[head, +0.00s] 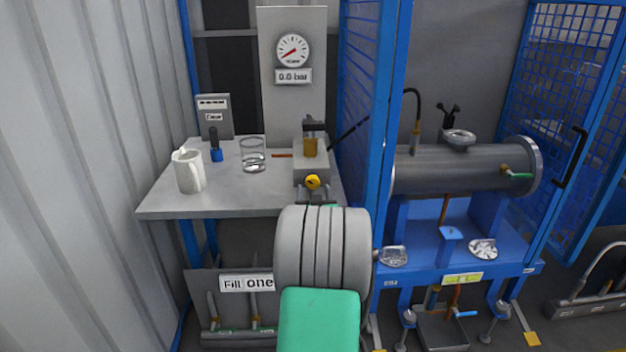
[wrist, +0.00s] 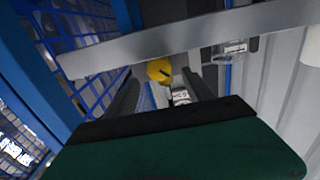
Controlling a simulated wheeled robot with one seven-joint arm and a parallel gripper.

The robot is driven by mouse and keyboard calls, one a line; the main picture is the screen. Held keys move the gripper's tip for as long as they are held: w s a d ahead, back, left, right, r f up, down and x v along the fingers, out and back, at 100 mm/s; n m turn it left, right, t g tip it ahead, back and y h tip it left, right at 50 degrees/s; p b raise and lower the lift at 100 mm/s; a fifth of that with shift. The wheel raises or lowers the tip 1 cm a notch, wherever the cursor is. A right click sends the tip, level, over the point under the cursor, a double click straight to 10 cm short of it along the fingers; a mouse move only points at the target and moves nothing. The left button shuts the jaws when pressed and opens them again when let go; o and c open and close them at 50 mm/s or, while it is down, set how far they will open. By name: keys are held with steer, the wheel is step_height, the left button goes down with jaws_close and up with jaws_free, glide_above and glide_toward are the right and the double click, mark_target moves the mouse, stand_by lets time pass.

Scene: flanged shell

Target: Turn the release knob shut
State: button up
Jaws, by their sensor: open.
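The release knob (head: 312,182) is a small yellow disc with a dark mark on the front of the grey pump block (head: 311,165), at the bench's front edge. In the wrist view the yellow knob (wrist: 159,70) shows ahead, between the far ends of my two dark fingers. My gripper (head: 316,197) is open and empty, just below and in front of the knob in the head view. Whether a finger touches the knob I cannot tell. My grey wrist and green arm cover the area below it.
The gauge (head: 292,50) above reads 0.0 bar. A blue mesh panel (head: 362,120) stands close on the right, beside a grey cylinder vessel (head: 460,170).

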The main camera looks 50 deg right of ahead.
mark_target(314, 183)
steer(key=x, duration=0.4)
steer(key=shift+w+d, duration=0.25)
steer(key=shift+d, duration=0.05)
steer(key=shift+c, duration=0.3)
jaws_close()
steer(key=shift+m+b, duration=0.3)
steer(key=shift+b, duration=0.1)
steer(key=m+b, duration=0.2)
steer(key=m, duration=0.1)
steer(key=shift+s+f, duration=0.1)
steer(key=shift+f, duration=0.05)
steer(key=m+b, duration=0.2)
steer(key=m, duration=0.3)
steer(key=shift+d+b, duration=0.1)
steer(key=shift+b, duration=0.25)
steer(key=shift+m, duration=0.3)
